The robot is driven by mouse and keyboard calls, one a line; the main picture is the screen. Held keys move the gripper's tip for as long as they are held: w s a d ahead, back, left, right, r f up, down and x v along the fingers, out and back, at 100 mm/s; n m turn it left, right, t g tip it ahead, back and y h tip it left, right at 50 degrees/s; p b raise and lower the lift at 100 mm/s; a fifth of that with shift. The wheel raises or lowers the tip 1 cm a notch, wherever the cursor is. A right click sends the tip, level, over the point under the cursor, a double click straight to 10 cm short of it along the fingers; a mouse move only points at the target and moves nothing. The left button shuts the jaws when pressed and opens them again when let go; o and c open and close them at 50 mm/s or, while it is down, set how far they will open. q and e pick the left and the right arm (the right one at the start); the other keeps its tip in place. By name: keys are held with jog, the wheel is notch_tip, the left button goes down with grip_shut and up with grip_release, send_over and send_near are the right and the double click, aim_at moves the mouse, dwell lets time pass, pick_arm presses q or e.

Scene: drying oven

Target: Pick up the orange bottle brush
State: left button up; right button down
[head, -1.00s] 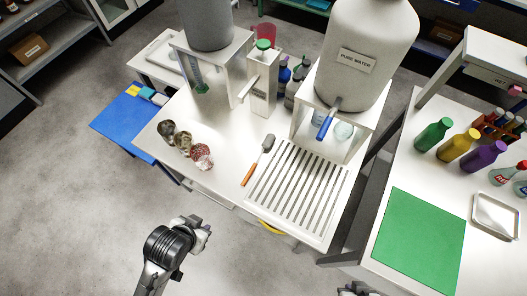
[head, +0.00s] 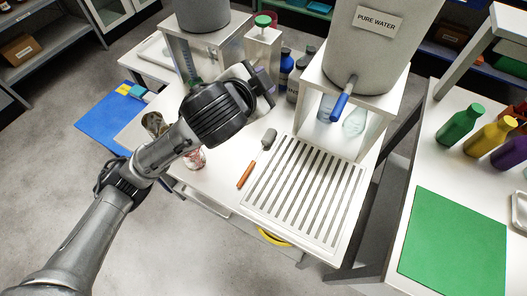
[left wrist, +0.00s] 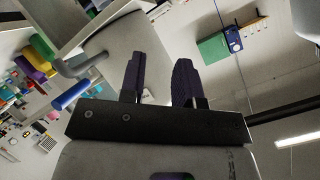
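The bottle brush lies on the white table in the head view, left of the slotted drain rack. Its orange handle (head: 245,175) points toward the front and its grey head (head: 269,139) points back. My left gripper (head: 262,84) is above the table, behind and above the brush, and apart from it. In the left wrist view the two dark fingers of this gripper (left wrist: 160,78) are spread with nothing between them. The brush cannot be made out in that view. My right gripper is not in view.
The slotted rack (head: 305,190) is right of the brush. Behind it stands the pure water tank (head: 375,50) with a blue tap handle (head: 340,106). Glassware (head: 195,158) left of the brush is partly hidden by my left arm. Table around the brush handle is clear.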

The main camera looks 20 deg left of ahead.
pick_arm(q)
notch_tip(320, 180, down, 3)
jog(key=w+m+g+y+b, duration=0.1)
jog(key=w+m+g, duration=0.1)
jog(key=m, duration=0.1)
jog(key=m+g+y+b, duration=0.1)
jog(key=m+g, duration=1)
jog(key=m, duration=1.4)
send_near(250, 167)
jog(key=f+b, duration=0.2)
jog(key=f, duration=0.1)
jog(key=f+b, duration=0.1)
jog(key=shift+w+d+f, duration=0.1)
jog(key=shift+d+f, duration=0.1)
jog(key=shift+d, duration=0.15)
notch_tip(250, 167, down, 5)
jog(key=b, duration=0.3)
jog(key=shift+a+f+b, duration=0.1)
jog(key=shift+a+b, duration=0.1)
jog(key=shift+b, duration=0.15)
